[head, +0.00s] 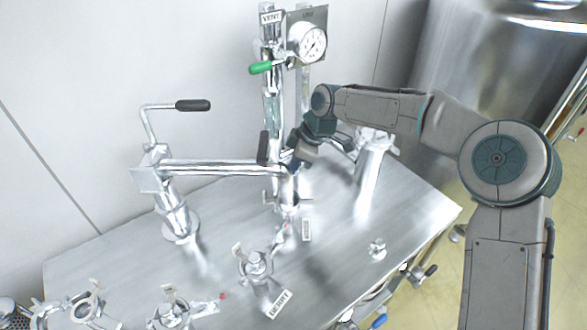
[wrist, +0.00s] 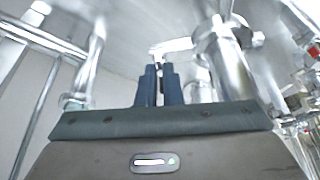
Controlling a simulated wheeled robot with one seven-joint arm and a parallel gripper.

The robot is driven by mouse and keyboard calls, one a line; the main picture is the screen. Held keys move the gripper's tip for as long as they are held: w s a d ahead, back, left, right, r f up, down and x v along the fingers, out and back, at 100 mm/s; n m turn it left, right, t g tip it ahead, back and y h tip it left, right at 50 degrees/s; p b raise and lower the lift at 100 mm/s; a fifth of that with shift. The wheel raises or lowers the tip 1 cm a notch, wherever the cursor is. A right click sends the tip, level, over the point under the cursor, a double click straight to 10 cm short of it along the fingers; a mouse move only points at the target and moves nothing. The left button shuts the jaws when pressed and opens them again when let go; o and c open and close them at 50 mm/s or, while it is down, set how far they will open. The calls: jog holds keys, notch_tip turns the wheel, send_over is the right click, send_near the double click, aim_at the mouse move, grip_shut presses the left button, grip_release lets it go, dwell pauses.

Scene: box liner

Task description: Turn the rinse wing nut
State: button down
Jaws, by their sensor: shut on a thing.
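My gripper (head: 287,163) is at the central upright pipe, at the right end of the horizontal swing arm. In the wrist view, the two dark blue fingers (wrist: 159,84) are close together, with a thin shiny metal piece (wrist: 157,58) at their tips. It looks like a wing of the wing nut; the rest of it blends into the bright fittings behind. In the head view my gripper and wrist hide the held part. I cannot read a rinse label there.
The swing arm (head: 220,167) with a black-handled crank stands at left. The gauge (head: 311,43) and green lever (head: 262,67) are above my wrist. A thick metal post (head: 370,175) stands close at right. Several wing-nut clamps (head: 255,264) line the steel table's front; its right part is mostly clear.

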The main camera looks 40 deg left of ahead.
jog(key=shift+s+m+t+y+b, duration=0.15)
jog(key=shift+m+t+b, duration=0.2)
jog(key=shift+m+b, duration=0.55)
jog(key=shift+s+m+t+y+b, duration=0.15)
jog(key=shift+m+t+b, duration=0.2)
jog(key=shift+m+b, duration=0.5)
jog(key=shift+d, duration=0.1)
jog(key=c, duration=1.6)
grip_release()
jog(key=shift+r, duration=0.15)
jog(key=v, duration=1.3)
jog(key=shift+r+b, duration=0.3)
jog(key=shift+b, duration=0.1)
